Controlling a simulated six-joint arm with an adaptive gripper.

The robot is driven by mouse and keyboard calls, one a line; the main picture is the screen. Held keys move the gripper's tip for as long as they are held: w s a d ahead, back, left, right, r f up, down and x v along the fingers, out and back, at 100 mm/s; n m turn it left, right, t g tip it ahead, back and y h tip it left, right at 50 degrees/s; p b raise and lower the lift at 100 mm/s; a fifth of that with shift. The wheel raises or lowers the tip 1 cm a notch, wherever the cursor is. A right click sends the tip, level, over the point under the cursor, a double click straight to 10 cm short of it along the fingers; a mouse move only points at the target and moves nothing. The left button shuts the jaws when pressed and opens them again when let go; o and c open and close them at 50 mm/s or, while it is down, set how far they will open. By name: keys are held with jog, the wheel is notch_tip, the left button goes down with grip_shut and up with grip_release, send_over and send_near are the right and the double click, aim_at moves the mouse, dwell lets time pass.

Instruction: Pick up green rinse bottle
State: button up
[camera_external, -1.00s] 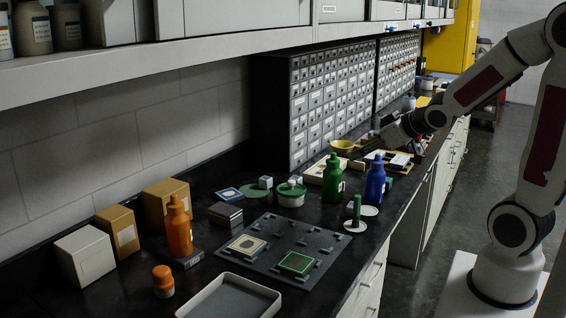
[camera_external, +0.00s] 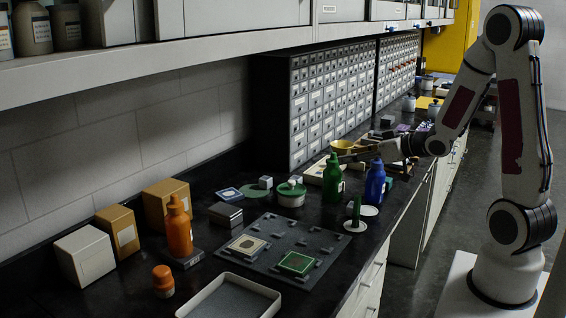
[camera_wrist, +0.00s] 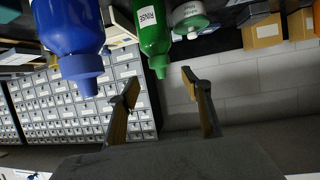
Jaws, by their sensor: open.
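The green rinse bottle (camera_external: 333,180) stands upright on the black counter. In the wrist view, which is upside down, the green bottle (camera_wrist: 153,30) has a white RINSE label, and its cap points down toward the space between my fingers. The blue bottle (camera_wrist: 68,30) stands just right of the green one in the external view. In the wrist view my two fingers (camera_wrist: 160,80) are apart with nothing between them.
A green-lidded jar (camera_external: 291,194) is left of the green bottle. A thin green item stands on a white disc (camera_external: 356,226) in front. An orange bottle (camera_external: 179,228) is farther left.

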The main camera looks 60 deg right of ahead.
aim_at(333, 159)
jog(key=shift+x, duration=1.3)
jog(key=shift+f+x, duration=0.1)
jog(key=shift+x, duration=1.2)
jog(key=shift+f+x, duration=0.15)
jog(key=shift+x, duration=1.15)
jog(key=shift+s+a, duration=0.1)
grip_shut()
